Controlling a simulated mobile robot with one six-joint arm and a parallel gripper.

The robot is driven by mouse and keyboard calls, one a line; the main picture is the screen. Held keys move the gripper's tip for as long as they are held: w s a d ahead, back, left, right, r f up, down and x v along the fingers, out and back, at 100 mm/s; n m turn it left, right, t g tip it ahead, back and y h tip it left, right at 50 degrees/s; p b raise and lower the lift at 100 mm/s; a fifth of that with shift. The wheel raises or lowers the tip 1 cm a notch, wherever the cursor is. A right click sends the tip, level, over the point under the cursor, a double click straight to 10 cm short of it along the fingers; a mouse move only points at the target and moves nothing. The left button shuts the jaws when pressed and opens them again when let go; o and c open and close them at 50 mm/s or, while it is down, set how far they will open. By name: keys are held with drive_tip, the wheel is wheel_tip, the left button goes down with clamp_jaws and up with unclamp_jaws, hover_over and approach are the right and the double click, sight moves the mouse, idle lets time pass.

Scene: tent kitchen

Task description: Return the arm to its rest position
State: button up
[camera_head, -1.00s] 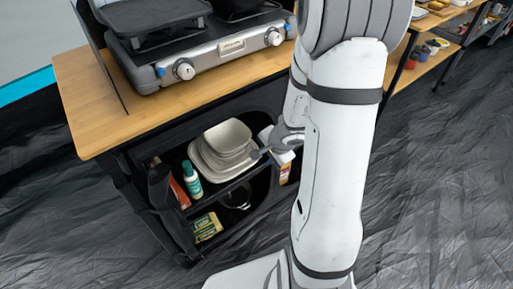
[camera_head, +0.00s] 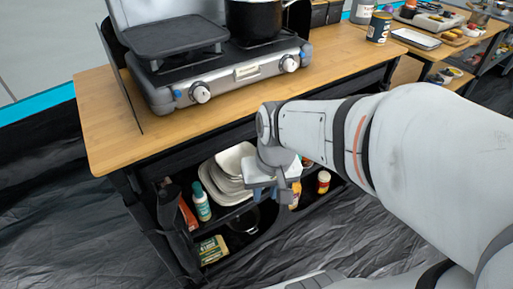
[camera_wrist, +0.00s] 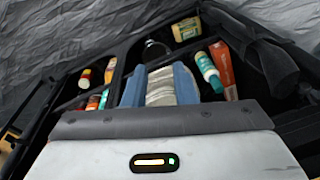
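My arm reaches in from the right in the head view. My gripper (camera_head: 271,194) hangs in front of the open cabinet shelf, just right of a stack of pale dishes (camera_head: 228,168). In the wrist view its two blue fingers (camera_wrist: 158,78) stand apart. The edges of the dish stack (camera_wrist: 160,88) show in the gap between them, apparently beyond the fingers. I see nothing clearly held. Part of the stack is hidden behind the gripper.
A wooden counter (camera_head: 105,125) with a gas stove (camera_head: 225,82) and black pot (camera_head: 253,18) lies above the gripper. The cabinet holds a green-white bottle (camera_head: 201,203), a red-yellow jar (camera_head: 323,181) and boxes (camera_head: 211,248). Dark floor (camera_head: 340,235) is open in front.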

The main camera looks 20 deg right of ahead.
drive_tip(key=shift+s+d+r+h, duration=0.2)
drive_tip(key=shift+s+d, duration=0.05)
drive_tip(key=shift+d, duration=0.2)
drive_tip(key=shift+s+d+r+h, duration=0.2)
drive_tip(key=shift+d, duration=0.2)
wheel_tip(320, 180, up, 25)
drive_tip(key=t+p, duration=0.1)
drive_tip(key=p, duration=2.1)
drive_tip(key=shift+s+p, duration=0.15)
drive_tip(key=shift+p, duration=0.15)
